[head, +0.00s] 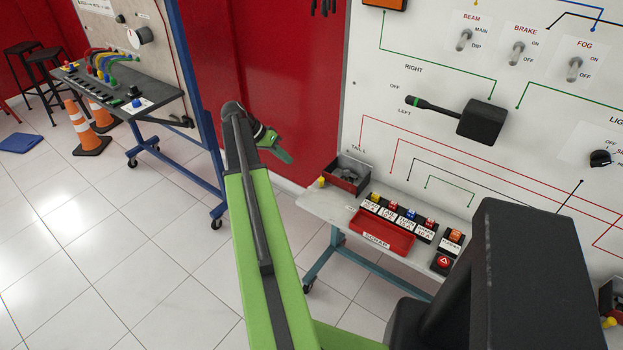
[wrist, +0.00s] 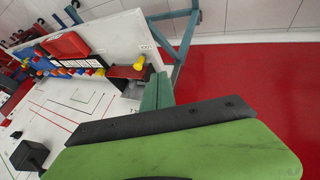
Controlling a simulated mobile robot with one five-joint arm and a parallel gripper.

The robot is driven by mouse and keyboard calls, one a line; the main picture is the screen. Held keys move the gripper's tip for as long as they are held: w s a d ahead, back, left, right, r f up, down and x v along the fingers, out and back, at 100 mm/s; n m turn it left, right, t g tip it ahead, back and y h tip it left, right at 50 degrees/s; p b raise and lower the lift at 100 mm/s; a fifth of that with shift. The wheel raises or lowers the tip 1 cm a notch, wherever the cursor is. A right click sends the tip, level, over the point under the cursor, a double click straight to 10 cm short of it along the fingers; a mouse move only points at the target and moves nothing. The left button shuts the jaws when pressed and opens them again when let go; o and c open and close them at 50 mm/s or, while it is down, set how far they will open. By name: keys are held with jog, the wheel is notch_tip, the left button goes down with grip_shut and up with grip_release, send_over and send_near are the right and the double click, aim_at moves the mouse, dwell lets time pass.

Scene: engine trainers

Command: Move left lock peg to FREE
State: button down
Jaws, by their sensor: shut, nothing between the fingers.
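A small yellow peg (head: 322,181), which I take for the left lock peg, sits at the left end of the trainer's grey bench shelf, beside a dark box. It also shows as a yellow knob (wrist: 139,62) in the wrist view. Its FREE or locked marking cannot be read. My gripper (head: 284,156) is shut and empty, up and to the left of the peg in the head view, apart from it. In the wrist view my gripper's green and black body fills the lower part.
The shelf (head: 323,207) carries a dark box (head: 347,175), a red SCRAP tray (head: 381,238) and labelled fuse holders. A white panel (head: 420,60) with a black lever stands behind. Another yellow peg (head: 609,322) is at far right.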

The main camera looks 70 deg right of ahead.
jog(key=shift+a, duration=0.1)
jog(key=s+f+b, duration=0.2)
jog(key=s, duration=0.1)
jog(key=s+d+f+b, duration=0.1)
jog(key=s+f+b, duration=0.2)
jog(key=s+d+f+b, duration=0.1)
jog(key=s+f+b, duration=0.2)
jog(key=shift+d, duration=0.15)
